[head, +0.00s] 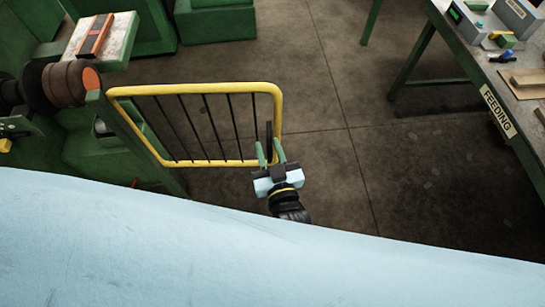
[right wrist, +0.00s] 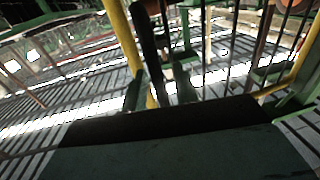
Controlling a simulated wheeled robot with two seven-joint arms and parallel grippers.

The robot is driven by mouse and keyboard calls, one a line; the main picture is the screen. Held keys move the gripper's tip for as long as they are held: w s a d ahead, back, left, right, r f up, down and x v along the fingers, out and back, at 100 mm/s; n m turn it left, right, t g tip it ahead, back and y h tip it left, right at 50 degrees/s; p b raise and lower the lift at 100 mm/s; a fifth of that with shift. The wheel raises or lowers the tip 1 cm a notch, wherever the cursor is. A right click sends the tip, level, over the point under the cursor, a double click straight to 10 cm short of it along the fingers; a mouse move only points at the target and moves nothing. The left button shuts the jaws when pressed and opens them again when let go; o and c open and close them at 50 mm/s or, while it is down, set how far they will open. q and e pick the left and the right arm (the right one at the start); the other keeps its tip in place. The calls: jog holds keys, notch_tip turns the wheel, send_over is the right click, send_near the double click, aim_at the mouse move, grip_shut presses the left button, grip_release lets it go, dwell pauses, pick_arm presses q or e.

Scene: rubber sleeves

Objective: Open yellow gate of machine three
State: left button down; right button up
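The yellow gate (head: 195,89), a yellow tube frame with dark upright bars, stands beside the green machine at the left in the head view. Its left side is by the machine and its free end is at the right. A dark upright bar (head: 269,133), perhaps the handle, is at that end. My right gripper (head: 270,152) is there with its green fingers apart, seemingly on either side of the bar. The right wrist view shows the fingers (right wrist: 160,92) spread near the yellow post (right wrist: 124,42) and the dark bar (right wrist: 151,45); contact cannot be told. My left gripper is not visible.
The green machine (head: 95,160) with a dark roller (head: 62,85) is at the left. A green workbench marked FEEDING (head: 497,111) stands at the right with boxes and tools on it. The concrete floor between is clear. A pale blue surface fills the bottom.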

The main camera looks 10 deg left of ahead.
jog(key=v, duration=1.3)
jog(key=shift+b, duration=0.3)
jog(key=shift+s, duration=0.1)
